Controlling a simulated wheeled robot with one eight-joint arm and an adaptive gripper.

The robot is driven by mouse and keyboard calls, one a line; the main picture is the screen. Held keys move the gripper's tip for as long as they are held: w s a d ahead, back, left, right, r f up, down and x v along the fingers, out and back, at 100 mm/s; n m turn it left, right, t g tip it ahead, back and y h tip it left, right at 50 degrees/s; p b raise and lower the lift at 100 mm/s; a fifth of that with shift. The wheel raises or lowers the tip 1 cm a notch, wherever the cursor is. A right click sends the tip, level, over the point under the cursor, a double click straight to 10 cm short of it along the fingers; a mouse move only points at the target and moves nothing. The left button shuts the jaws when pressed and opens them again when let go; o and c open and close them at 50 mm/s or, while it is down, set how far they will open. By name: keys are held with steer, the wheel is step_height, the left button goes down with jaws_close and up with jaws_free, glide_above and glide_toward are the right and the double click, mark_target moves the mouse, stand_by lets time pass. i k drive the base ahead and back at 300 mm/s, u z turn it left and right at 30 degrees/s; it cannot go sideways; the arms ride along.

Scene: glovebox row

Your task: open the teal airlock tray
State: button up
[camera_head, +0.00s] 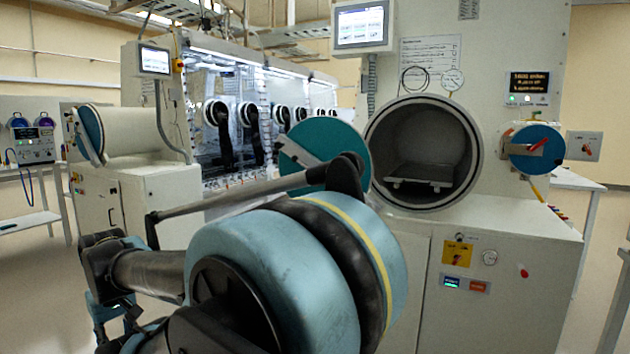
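A large round airlock chamber (385,143) stands open right of centre. Its round teal door (336,136) is swung out to the left, with a pale bar across its face. Inside the chamber lies a flat grey tray (420,174), set back from the rim; no teal tray shows. My arm fills the lower left and centre, and its big blue joint hides the lower part of the door. A dark arm part overlaps the door's lower right edge. I cannot make out my gripper's fingers.
A small teal port (536,150) with a red handle is shut at the right. Another cylindrical airlock (130,130) with a teal disc stands at the left. Gloveboxes (255,115) line the back. The white cabinet (500,260) stands below the chamber. Floor shows at left and right.

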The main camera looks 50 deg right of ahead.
mark_target(408, 172)
steer(key=z, duration=1.95)
